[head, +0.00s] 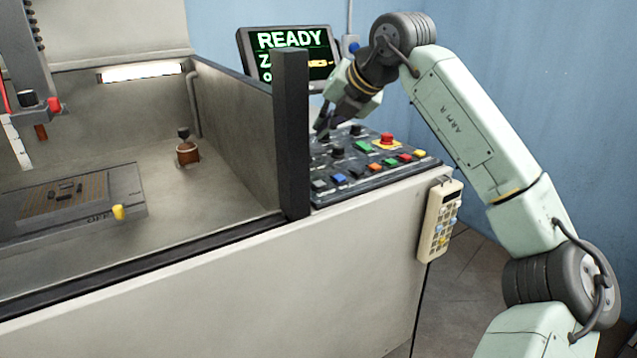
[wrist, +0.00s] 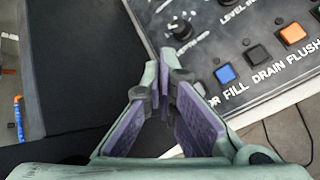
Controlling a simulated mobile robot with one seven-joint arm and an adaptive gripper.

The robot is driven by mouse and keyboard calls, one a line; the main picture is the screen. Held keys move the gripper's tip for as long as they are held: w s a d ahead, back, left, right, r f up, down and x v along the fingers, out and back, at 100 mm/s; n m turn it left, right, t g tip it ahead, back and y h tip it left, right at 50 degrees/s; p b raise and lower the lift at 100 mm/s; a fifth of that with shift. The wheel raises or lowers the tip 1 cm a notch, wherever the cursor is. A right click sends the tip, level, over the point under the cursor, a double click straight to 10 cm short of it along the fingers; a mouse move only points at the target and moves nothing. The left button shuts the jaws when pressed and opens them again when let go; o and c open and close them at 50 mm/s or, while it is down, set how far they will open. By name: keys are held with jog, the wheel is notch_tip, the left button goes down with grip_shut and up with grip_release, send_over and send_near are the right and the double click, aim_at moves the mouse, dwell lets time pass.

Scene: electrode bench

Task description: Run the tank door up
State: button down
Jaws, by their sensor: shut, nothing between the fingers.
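The tank (head: 150,120) is open at the front, with a dark rail (head: 150,262) along its front wall. No raised door panel shows there. The control panel (head: 385,178) is right of the tank's black post (head: 290,135). My gripper (head: 322,130) is shut and empty over the panel's left part, pointing down. In the wrist view its fingertips (wrist: 169,62) are together. A label ending in "OR" shows beside the fingers; its button is mostly hidden by them. Blue FILL (wrist: 226,74), black DRAIN (wrist: 257,54) and orange FLUSH (wrist: 291,33) buttons follow to the right.
A black knob (wrist: 180,31) stands beyond the fingertips. A red stop button (head: 386,140) sits at the panel's back right. The screen (head: 290,58) behind reads READY. A keypad pendant (head: 440,220) hangs on the cabinet side. The tall post stands close left of my gripper.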

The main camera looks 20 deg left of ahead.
aim_at(323, 182)
jog(key=shift+f+b, duration=3.4)
jog(key=shift+f, duration=1.05)
jog(key=shift+f, duration=0.1)
jog(key=shift+f, duration=0.3)
